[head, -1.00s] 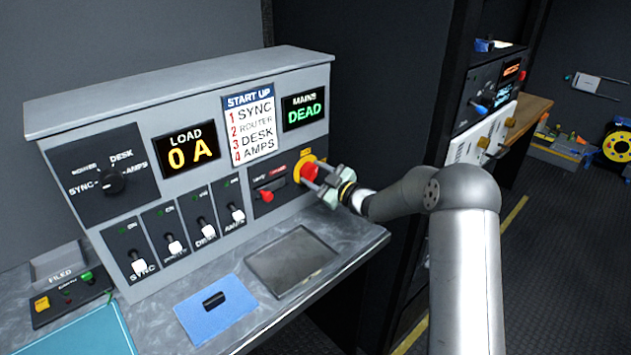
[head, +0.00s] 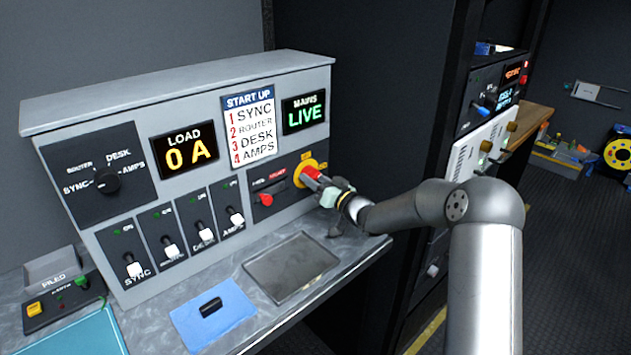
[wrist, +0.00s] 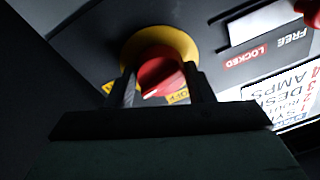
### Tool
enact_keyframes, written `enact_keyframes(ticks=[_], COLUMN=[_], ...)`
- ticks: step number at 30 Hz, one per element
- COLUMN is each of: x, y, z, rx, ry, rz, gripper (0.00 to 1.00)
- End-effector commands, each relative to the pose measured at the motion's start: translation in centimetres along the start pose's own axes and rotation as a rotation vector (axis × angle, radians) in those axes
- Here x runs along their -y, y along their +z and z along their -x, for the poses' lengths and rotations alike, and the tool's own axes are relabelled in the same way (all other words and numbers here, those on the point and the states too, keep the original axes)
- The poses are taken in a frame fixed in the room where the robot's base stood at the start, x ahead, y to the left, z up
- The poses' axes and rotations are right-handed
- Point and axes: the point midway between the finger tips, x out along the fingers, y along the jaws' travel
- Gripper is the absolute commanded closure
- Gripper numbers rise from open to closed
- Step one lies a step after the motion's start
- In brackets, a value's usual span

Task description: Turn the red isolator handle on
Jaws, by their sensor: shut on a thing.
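The red isolator handle (head: 311,175) sits on a round yellow plate (head: 301,168) at the right end of the grey panel. My gripper (head: 322,186) is shut on the handle, which is partly hidden by the fingers in the head view. In the wrist view the red handle (wrist: 160,74) stands between my two fingers (wrist: 160,92), in front of the yellow plate (wrist: 185,42). Part of a yellow "OFF" label (wrist: 178,97) shows below the handle. The mains display (head: 304,112) reads LIVE in green.
A smaller red lever (head: 265,199) sits left of the isolator. Several white-tipped switches stand in a row below a load display (head: 184,147) reading 0 A. A dark tray (head: 292,266) and a blue mat (head: 213,316) lie on the counter below. A dark rack stands right of the panel.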

Motion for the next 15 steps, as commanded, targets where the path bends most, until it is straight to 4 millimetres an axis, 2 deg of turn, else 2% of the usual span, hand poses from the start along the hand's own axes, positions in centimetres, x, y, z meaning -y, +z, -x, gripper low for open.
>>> enact_keyframes(ticks=[6,15], x=[0.01,0.01], y=[0.22,0.24], z=[0.07,0.09], rx=[-0.005,-0.010], ry=[0.013,0.022], rz=[-0.130,-0.214], gripper=[0.75,0.75])
